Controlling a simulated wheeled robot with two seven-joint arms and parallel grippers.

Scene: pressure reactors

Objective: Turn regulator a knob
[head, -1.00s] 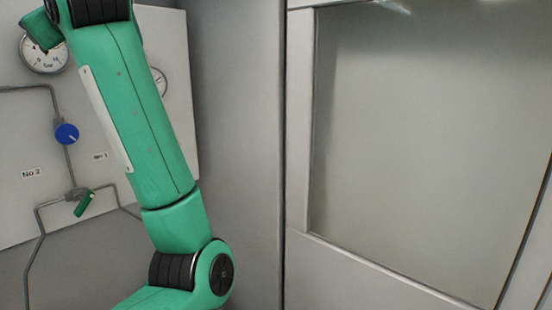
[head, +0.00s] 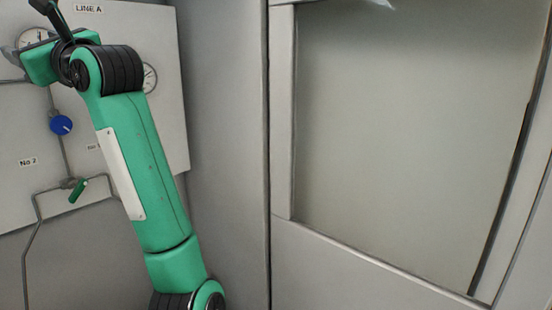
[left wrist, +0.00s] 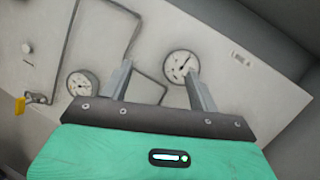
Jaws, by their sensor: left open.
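A blue round knob (head: 61,125) with a pale pointer mark sits on a pipe on the panel marked LINE A (head: 115,40) in the head view. I take it as the regulator knob, but cannot read a label for it. My left gripper (head: 20,52) is above and left of the knob, in front of a gauge (head: 35,36) that it partly covers. In the left wrist view the left gripper's two fingers (left wrist: 160,84) are apart with nothing between them. The blue knob is not visible there. My right gripper is not in view.
A green valve handle (head: 77,190) sits below the knob. Another gauge (head: 149,77) is partly behind my arm. The wrist view shows two gauges (left wrist: 180,66), pipes and a yellow handle (left wrist: 20,105). A large window panel (head: 400,150) stands at right.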

